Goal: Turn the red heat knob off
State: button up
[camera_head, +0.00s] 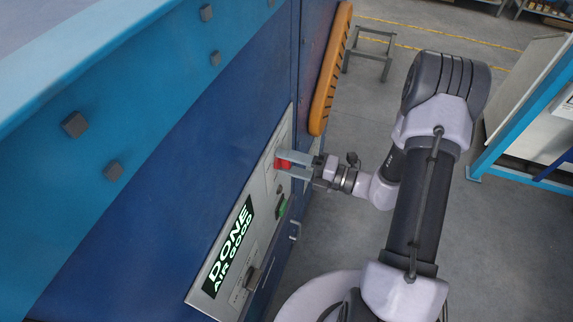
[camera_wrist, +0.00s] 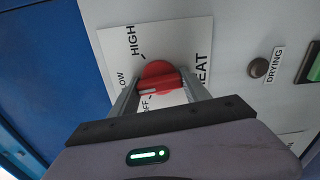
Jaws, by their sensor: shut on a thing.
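The red heat knob (camera_head: 283,163) is on the grey control panel of the blue machine. It also shows in the wrist view (camera_wrist: 160,72), on a white label plate (camera_wrist: 180,40) marked HIGH, LOW, OFF and HEAT. My gripper (camera_head: 287,166) is shut on the knob, with one finger on each side of it in the wrist view (camera_wrist: 160,84). A pale mark on the knob points left in the wrist view, near LOW and OFF; I cannot tell exactly which it lines up with. The fingers partly hide the LOW and OFF labels.
A display (camera_head: 229,248) reads "DONE AIR GOOD". A dark round DRYING button or lamp (camera_wrist: 259,68) and a green switch (camera_wrist: 314,66) sit beside the knob. An orange handle (camera_head: 330,70) stands out behind my gripper.

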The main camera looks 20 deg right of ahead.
jog(key=n+b, duration=0.1)
jog(key=n, duration=0.1)
jog(key=n+b, duration=0.3)
jog(key=n, duration=0.1)
jog(key=shift+f, duration=0.25)
jog(key=shift+r+n+b, duration=0.1)
jog(key=shift+n+b, duration=1.6)
jog(key=shift+n, duration=0.7)
jog(key=o, duration=1.4)
jog(key=shift+d, duration=0.1)
jog(key=v, duration=1.7)
jog(key=shift+r+b, duration=0.1)
jog(key=shift+b, duration=0.2)
